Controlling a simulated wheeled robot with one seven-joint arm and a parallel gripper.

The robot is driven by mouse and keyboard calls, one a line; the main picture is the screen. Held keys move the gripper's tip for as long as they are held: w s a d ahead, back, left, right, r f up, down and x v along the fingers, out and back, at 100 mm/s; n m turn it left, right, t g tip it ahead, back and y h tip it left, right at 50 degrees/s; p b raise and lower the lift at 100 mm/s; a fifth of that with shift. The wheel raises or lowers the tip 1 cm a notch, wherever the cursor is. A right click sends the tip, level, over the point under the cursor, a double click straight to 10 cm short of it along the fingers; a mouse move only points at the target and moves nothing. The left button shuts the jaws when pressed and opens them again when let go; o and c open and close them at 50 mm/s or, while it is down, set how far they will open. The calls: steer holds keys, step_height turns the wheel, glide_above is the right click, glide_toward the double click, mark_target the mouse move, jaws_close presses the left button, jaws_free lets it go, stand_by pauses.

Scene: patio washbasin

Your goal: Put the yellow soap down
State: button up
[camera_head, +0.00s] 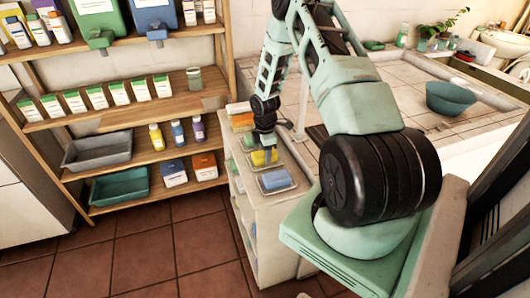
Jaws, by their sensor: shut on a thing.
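My gripper (264,147) points down over the narrow white cabinet's top, left of the tiled counter. It is shut on the yellow soap (264,158), which shows just below the fingers. The soap is at or just above a small pale dish; I cannot tell whether it touches it. The fingertips are small and partly hide the soap. A blue soap (276,180) lies on a dish in front of it, and a green thing (248,140) sits behind it.
Orange and pale items (243,119) stand at the cabinet's back. A wooden shelf (130,110) with bottles, cartons and bins is on the left. A teal bowl (449,98) sits on the tiled counter (390,75). The floor (150,255) in front of the shelf is clear.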

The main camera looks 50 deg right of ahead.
steer(key=o, duration=1.3)
steer(key=shift+f, duration=0.1)
step_height(320, 180, up, 11)
steer(key=b, duration=0.2)
steer(key=w+a+r, duration=0.1)
steer(key=a+r, duration=0.3)
steer(key=a, duration=0.5)
steer(key=w+a+r, duration=0.1)
steer(key=a+r, duration=0.4)
steer(key=a, duration=0.5)
steer(key=s+a+r+m, duration=0.1)
steer(key=s+a+r, duration=0.2)
steer(key=s+a, duration=0.55)
steer(key=s+a+r+m, duration=0.1)
steer(key=s+a+r, duration=0.35)
steer(key=a, duration=0.75)
steer(key=s+a, duration=0.1)
steer(key=s, duration=0.3)
steer(key=s+a+m, duration=0.1)
steer(key=s+a, duration=0.1)
steer(key=s, duration=0.2)
steer(key=s+a+m, duration=0.1)
steer(key=s, duration=0.2)
steer(key=shift+s+a+r+y, duration=0.3)
steer(key=shift+s+a+r, duration=0.05)
steer(key=shift+s+a, duration=0.05)
